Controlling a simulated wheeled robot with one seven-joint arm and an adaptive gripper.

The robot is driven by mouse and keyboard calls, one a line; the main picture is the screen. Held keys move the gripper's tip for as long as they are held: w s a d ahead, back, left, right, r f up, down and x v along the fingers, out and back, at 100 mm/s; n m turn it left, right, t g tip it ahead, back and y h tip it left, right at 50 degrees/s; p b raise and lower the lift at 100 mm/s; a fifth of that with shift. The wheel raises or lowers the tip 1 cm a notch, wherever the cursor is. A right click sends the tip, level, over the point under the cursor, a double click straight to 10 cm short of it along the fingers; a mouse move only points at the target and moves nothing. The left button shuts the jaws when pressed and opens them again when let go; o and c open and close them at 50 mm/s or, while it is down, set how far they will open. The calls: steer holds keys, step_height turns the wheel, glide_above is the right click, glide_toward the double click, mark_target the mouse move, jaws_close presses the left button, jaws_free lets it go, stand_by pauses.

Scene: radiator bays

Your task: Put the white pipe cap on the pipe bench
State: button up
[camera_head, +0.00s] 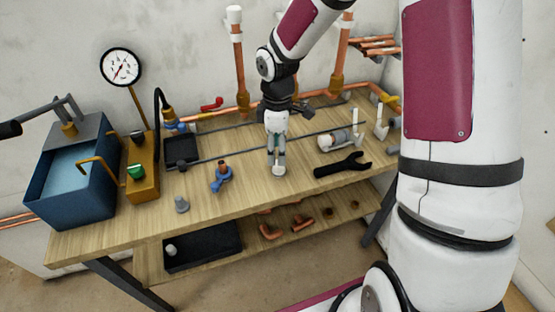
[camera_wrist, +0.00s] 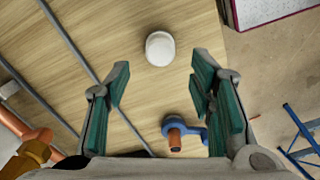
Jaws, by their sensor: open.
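The white pipe cap (camera_wrist: 160,48) stands on the wooden bench top, a short rounded cylinder. In the head view the cap (camera_head: 278,170) shows just below my gripper (camera_head: 277,152). In the wrist view my gripper (camera_wrist: 162,78) is open, with green-padded fingers on either side and nothing between them. The cap lies ahead of the fingertips, roughly centred between them; the exact gap cannot be told. The pipe bench (camera_head: 240,200) is a wooden table with several fittings and tools on it.
A copper stub in a blue clamp (camera_head: 221,180) stands left of the cap. A black wrench (camera_head: 343,165) lies to its right, and a grey fitting (camera_head: 181,204) near the front edge. A blue tank (camera_head: 75,178) stands at left; a black tray (camera_head: 203,246) is on the lower shelf.

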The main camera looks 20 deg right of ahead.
steer(key=s+d+r+m+t+h, duration=0.1)
steer(key=s+r+m, duration=0.2)
steer(key=s+r, duration=0.5)
steer(key=s+d+r+m+t+h, duration=0.1)
steer(key=s+r+m, duration=0.35)
steer(key=r, duration=0.65)
steer(key=s+r+m+t+y, duration=0.1)
steer(key=s+m, duration=0.2)
steer(key=s, duration=0.4)
steer(key=s+a+r+m+t+y, duration=0.1)
steer(key=s+r+m, duration=0.1)
steer(key=s, duration=0.5)
steer(key=shift+a+r+m, duration=0.15)
steer(key=shift+r+m, duration=0.15)
steer(key=shift+m, duration=0.15)
steer(key=shift+r+p, duration=0.25)
steer(key=shift+p, duration=0.05)
